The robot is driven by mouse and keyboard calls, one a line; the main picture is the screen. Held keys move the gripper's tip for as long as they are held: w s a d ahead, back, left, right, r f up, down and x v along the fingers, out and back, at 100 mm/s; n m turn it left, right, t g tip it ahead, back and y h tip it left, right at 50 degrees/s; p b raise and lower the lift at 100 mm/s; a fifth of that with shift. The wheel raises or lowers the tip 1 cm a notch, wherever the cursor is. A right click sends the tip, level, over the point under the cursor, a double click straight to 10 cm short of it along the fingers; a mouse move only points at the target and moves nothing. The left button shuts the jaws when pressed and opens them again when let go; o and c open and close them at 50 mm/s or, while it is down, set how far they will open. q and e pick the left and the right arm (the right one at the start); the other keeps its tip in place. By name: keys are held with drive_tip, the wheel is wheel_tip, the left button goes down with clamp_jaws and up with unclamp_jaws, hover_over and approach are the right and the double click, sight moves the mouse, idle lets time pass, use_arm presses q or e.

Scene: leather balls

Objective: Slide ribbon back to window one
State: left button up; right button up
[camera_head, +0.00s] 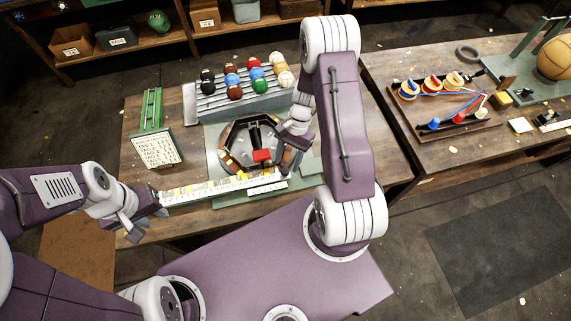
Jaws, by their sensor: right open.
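The ribbon (220,186), a long pale strip with yellow and white patches, runs along the front of the workbench and rises slightly to the right. A small white label plate (267,187) sits by its right end. I cannot read which window is number one. My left gripper (148,214) is at the ribbon's left end; whether its fingers hold the ribbon is unclear. My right gripper (290,160) is open, pointing down beside the dark many-sided tray (222,143), right of a red block (262,155). My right arm hides part of the bench.
A rack of coloured balls (232,79) stands at the back of the bench. A green rail stand (151,109) and a printed card (159,149) are at the left. A second table (440,155) with spools and a large ball (556,58) lies right.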

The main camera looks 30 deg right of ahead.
sight(285, 170)
drive_tip(key=x, duration=0.2)
drive_tip(key=shift+w+f, duration=0.2)
drive_tip(key=shift+f, duration=0.15)
drive_tip(key=shift+s+a+f, duration=0.1)
drive_tip(key=shift+s+f, duration=0.05)
drive_tip(key=shift+f, duration=0.1)
drive_tip(key=shift+s, duration=0.35)
drive_tip(key=shift+w, duration=0.2)
clamp_jaws()
idle(0.4)
